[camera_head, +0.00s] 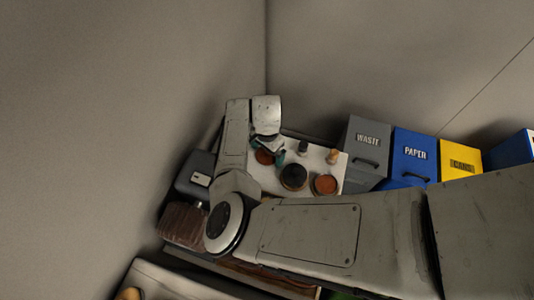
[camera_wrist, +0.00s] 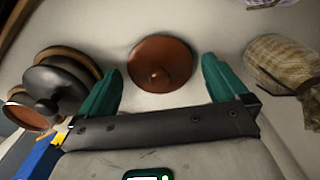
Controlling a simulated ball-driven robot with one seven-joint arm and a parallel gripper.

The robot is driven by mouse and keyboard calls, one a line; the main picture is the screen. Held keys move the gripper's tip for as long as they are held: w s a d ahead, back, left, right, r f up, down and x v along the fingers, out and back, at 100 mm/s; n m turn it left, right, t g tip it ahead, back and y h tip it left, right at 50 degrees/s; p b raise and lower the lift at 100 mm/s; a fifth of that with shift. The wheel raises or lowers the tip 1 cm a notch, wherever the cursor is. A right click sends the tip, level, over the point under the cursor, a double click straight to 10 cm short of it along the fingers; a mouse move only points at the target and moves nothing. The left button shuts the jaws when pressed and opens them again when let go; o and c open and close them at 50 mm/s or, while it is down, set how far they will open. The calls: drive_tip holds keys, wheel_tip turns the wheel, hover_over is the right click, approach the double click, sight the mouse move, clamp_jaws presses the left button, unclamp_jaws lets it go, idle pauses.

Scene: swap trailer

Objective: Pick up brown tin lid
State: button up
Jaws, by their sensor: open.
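A round reddish-brown lid with a small central knob, the brown tin lid (camera_wrist: 160,52), lies on the pale surface in the wrist view. My gripper (camera_wrist: 161,67) is open, with its teal fingers apart and one to each side of the lid's near part. Nothing is held between them. In the head view the lid (camera_head: 264,157) is partly hidden by my gripper (camera_head: 271,150), which is over the far left part of the white tabletop (camera_head: 315,157). I cannot tell whether the fingers touch the lid.
A black knobbed lid (camera_head: 293,176) and a brown-topped round container (camera_head: 325,184) stand to the right. A cloth sack (camera_wrist: 285,65) lies right of my gripper in the wrist view. Grey waste (camera_head: 367,145), blue paper (camera_head: 414,155) and yellow (camera_head: 461,160) bins stand farther right.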

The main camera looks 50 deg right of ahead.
drive_tip(key=shift+c, duration=0.5)
drive_tip(key=c, duration=0.8)
drive_tip(key=shift+c, duration=0.2)
